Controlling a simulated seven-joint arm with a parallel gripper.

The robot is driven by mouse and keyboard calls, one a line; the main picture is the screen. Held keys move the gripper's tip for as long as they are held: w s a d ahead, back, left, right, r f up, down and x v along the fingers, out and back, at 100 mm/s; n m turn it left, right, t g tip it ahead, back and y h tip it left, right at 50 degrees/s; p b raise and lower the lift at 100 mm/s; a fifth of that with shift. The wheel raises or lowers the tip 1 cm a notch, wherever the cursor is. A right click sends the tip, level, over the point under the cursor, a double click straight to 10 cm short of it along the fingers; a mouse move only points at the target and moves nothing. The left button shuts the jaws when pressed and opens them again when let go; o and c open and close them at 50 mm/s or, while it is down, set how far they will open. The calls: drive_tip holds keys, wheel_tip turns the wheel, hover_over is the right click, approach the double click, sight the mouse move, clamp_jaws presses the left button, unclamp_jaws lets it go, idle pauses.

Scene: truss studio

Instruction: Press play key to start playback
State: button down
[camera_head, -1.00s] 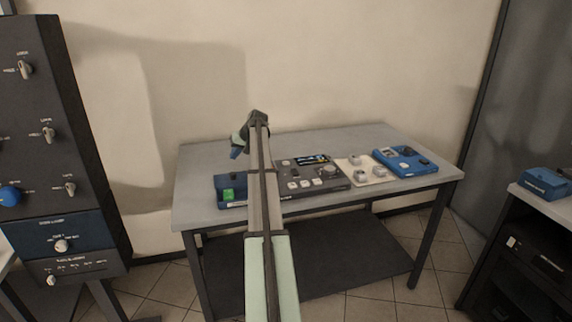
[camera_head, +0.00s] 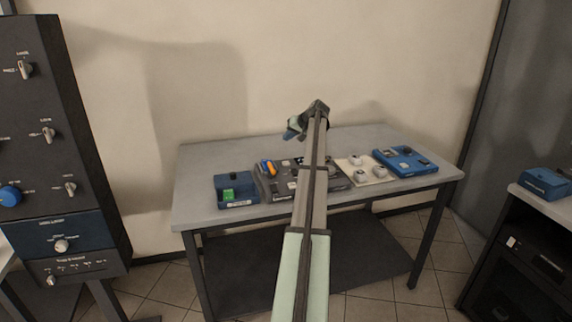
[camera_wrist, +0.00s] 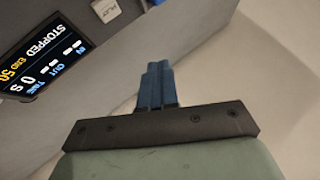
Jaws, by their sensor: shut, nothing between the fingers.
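A dark console (camera_head: 283,184) lies on the grey table, with my arm crossing in front of it and hiding its middle. In the wrist view its screen (camera_wrist: 40,52) reads "STOPPED". A pale key (camera_wrist: 106,9) with a small label, possibly "PLAY", is at the top edge, partly cut off. My gripper (camera_head: 291,133) is above the back of the console in the head view. In the wrist view my gripper (camera_wrist: 156,72) has its blue fingers together, empty, and apart from the key.
A blue box with a green button (camera_head: 229,192) stands left of the console. A cream panel with knobs (camera_head: 367,171) and a blue device (camera_head: 405,162) lie to its right. The grey table (camera_head: 200,160) is clear along its back. A dark knob rack (camera_head: 70,130) stands at left.

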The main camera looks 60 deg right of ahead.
sight(288, 163)
drive_tip(key=shift+f, duration=0.1)
drive_tip(key=shift+f, duration=4.3)
drive_tip(key=shift+f, duration=0.1)
drive_tip(key=shift+f, duration=0.35)
drive_tip(key=shift+f, duration=0.4)
drive_tip(key=shift+r, duration=0.85)
drive_tip(key=shift+r, duration=0.15)
drive_tip(key=shift+r, duration=2.35)
